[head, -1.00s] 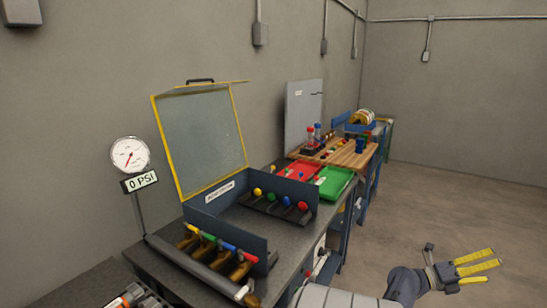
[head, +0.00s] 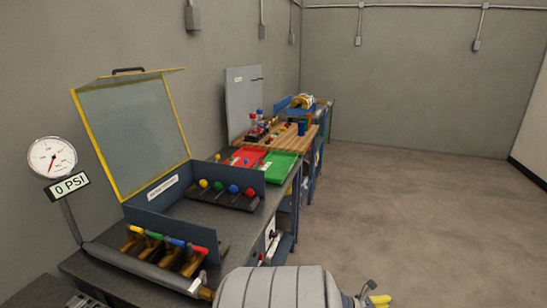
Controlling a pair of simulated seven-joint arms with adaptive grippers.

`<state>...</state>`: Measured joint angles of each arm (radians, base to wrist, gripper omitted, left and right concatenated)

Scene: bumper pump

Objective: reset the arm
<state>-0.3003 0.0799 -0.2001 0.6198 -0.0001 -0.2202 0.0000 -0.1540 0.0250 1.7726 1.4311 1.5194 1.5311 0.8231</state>
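My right arm comes in at the bottom of the head view as a large grey ribbed link. Its gripper (head: 378,301) shows only as a bit of yellow finger at the bottom edge, mostly hidden or cut off, so its opening cannot be judged. It is over the floor, to the right of the bench and apart from it. My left gripper is not in view. The pump station (head: 176,210) stands on the dark bench, with its yellow-framed clear lid (head: 135,130) raised. Yellow, green, blue and red handles (head: 168,241) line its front.
A gauge (head: 52,158) above a "0 PSI" sign (head: 69,187) stands at the left. Behind the station are a green tray (head: 281,167), a red tray (head: 243,157) and a wooden board (head: 290,138) with small parts. The floor (head: 420,210) at the right is clear.

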